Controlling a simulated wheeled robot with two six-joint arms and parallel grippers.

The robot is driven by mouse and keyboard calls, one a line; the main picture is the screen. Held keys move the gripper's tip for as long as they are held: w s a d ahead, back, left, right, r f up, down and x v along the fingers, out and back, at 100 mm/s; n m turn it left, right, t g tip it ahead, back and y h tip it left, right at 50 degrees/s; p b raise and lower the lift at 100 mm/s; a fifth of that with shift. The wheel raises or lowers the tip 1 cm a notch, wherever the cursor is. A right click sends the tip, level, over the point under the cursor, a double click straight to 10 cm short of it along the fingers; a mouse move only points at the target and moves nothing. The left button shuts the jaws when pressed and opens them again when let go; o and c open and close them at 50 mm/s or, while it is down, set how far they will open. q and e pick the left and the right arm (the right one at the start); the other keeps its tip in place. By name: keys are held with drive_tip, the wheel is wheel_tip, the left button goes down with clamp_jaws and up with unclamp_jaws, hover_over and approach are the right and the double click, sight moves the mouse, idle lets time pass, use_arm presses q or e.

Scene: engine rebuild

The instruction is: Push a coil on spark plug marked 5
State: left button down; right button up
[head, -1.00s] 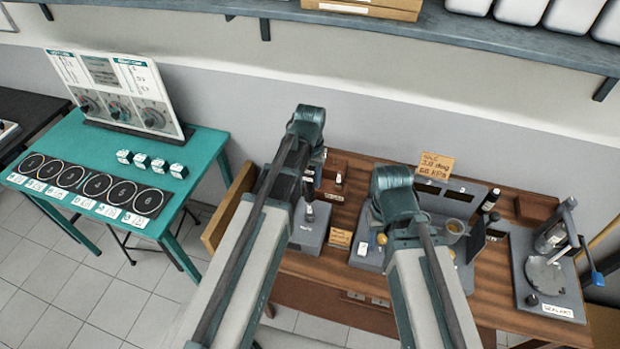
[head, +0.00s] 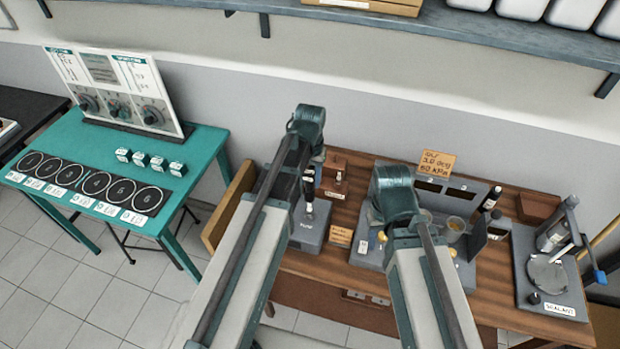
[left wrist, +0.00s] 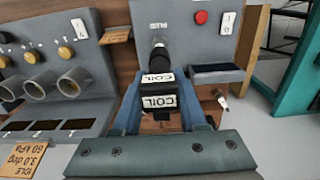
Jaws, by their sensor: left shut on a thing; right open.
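The black coil (left wrist: 158,82) with white COIL labels is in the left wrist view, between the blue fingers of my left gripper (left wrist: 160,108), which is shut on it. The coil's dark boot end (left wrist: 159,55) lines up with the post of the grey plug fixture (left wrist: 185,40) and seems to meet it; I cannot tell how far it is seated. In the head view the same fixture (head: 306,238) stands on the wooden bench below my left arm. No plug mark 5 is readable there. My right gripper is hidden behind my right arm in the head view.
The wooden bench (head: 345,270) also carries a grey block with cups, bottles and a sealant stand (head: 548,275) at right. A teal table (head: 95,150) with numbered black circles (head: 110,188), small boxes and a dial panel (head: 118,85) stands at left. Tiled floor lies between.

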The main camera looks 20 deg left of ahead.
sight(310, 190)
use_arm(q)
drive_tip(key=shift+f+b, duration=1.2)
drive_tip(key=shift+b, duration=0.05)
idle(1.2)
drive_tip(key=shift+f+b, duration=0.35)
drive_tip(key=shift+f, duration=0.05)
drive_tip(key=shift+f+b, duration=1.1)
drive_tip(key=shift+b, duration=0.05)
idle(0.5)
drive_tip(key=shift+c, duration=1.8)
unclamp_jaws()
wheel_tip(310, 190, up, 8)
drive_tip(key=p, duration=0.7)
drive_tip(key=shift+f+p, duration=0.2)
drive_tip(key=shift+p, duration=0.15)
